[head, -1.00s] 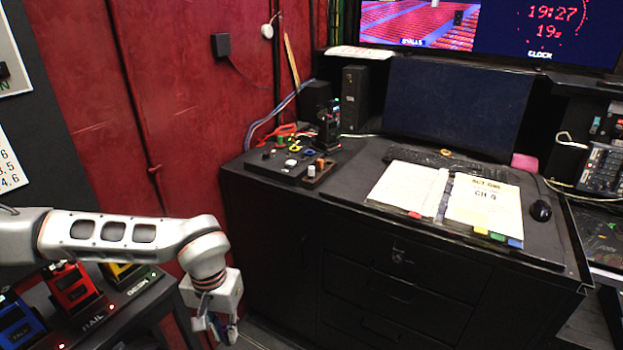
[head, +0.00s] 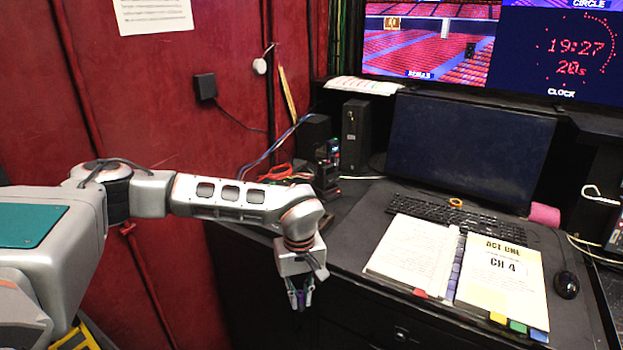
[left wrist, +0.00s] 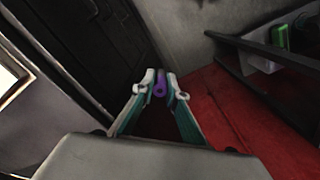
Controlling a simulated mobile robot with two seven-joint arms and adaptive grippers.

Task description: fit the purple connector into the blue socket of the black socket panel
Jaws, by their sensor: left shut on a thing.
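My left gripper (head: 300,296) hangs fingers-down in front of the desk's dark front, left of the open book. It is shut on the purple connector (left wrist: 160,86), which shows between the two fingertips (left wrist: 160,82) in the left wrist view. In the head view the connector is only a small purplish patch at the fingers. I cannot make out the black socket panel or its blue socket in the current views; my left arm covers much of the desk's left part. My right gripper is not in view.
The dark desk (head: 350,225) carries an open book (head: 420,247), a keyboard (head: 440,205), a mouse (head: 566,285) and a monitor (head: 470,150). A small dark upright device (head: 327,165) stands behind my arm. Red walls (head: 190,110) close off the left.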

